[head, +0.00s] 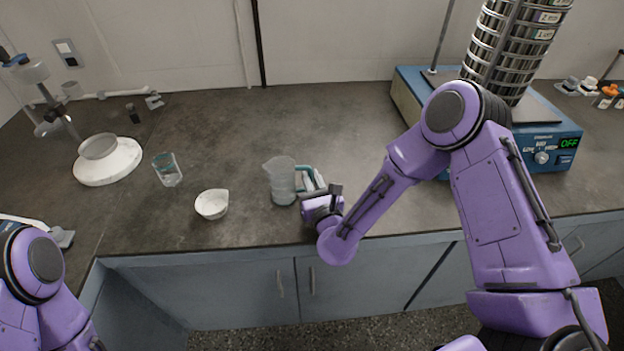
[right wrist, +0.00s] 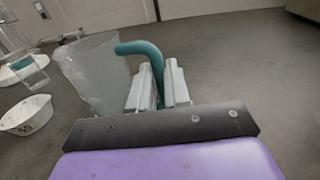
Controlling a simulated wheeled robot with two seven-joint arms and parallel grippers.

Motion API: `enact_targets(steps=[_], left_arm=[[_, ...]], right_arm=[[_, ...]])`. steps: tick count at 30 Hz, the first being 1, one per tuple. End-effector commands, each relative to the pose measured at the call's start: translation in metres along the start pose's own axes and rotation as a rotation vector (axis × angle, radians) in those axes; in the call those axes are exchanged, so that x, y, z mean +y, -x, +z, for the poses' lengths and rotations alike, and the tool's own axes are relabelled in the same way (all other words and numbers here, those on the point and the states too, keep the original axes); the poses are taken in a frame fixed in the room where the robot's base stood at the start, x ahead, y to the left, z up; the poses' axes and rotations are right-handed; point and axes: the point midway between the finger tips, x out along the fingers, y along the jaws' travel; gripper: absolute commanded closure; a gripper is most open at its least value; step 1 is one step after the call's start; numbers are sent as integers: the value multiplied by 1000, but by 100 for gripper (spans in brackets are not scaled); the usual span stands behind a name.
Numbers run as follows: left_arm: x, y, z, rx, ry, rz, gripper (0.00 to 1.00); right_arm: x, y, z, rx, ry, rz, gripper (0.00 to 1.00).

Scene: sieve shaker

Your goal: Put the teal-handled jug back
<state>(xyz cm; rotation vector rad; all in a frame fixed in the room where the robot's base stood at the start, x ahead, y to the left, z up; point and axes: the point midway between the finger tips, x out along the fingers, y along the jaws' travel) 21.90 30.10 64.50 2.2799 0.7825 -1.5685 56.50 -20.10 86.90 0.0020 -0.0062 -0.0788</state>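The clear jug (head: 281,182) with a teal handle (head: 304,172) is near the front of the bench, and looks upright. It also shows in the right wrist view (right wrist: 92,75), where its teal handle (right wrist: 147,52) curves down between my two fingers. My right gripper (head: 311,186) is at the jug's right side; in the wrist view its fingers (right wrist: 159,90) sit close on both sides of the handle, with no clear gap. I cannot tell whether the jug's base touches the bench. My left arm shows at the lower left; its gripper is not in view.
A small white bowl (head: 211,204) and a glass beaker (head: 167,169) stand left of the jug. A round white device (head: 108,163) is farther left. The blue sieve shaker (head: 545,150) with its sieve stack (head: 508,50) stands at the right. The bench (head: 250,125) behind the jug is clear.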

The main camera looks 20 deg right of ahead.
Motion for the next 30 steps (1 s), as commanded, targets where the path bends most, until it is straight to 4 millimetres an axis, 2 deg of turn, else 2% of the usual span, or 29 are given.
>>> enact_targets(steps=[2, 9, 12, 14, 24, 30], left_arm=[[0, 0, 0, 0, 0, 0, 100], [0, 1, 0, 0, 0, 0, 100], [-1, 7, -3, 0, 0, 0, 100], [0, -2, 0, 1, 0, 0, 100], [3, -32, 13, 0, 0, 0, 100], [4, -39, 16, 0, 0, 0, 100]], right_arm=[[0, 0, 0, 0, 0, 0, 62], [0, 0, 1, 0, 0, 0, 62], [0, 0, 8, 0, 0, 1, 62], [0, 11, 1, 2, 0, 1, 62], [1, 95, -1, 1, 0, 3, 62], [0, 119, 2, 0, 0, 2, 62]])
